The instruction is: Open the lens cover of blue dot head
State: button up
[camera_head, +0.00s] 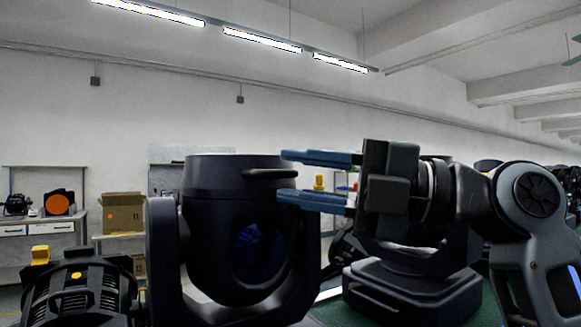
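A dark moving-head light (215,215) stands upright in its yoke in the near middle. Deep blue patches show on its lower front (258,248); I cannot tell whether they are the blue dot or a reflection. A dark handle-like bar (268,174) sticks out to the right from the head's upper part; I cannot tell for sure that it belongs to the lens cover. My gripper (281,176) comes in from the right with its two blue fingers apart, one above and one below the bar's level. Nothing is clearly held between them. Contact with the head cannot be made out.
A ribbed black lamp with a yellow dot (75,276) stands close at the lower left. Behind are a bench (50,226) with an orange-faced lamp (57,203) and a cardboard box (123,212). More dark equipment sits behind my arm. The space above the head is clear.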

jog(key=shift+x, duration=0.75)
jog(key=shift+c, duration=0.4)
grip_shut()
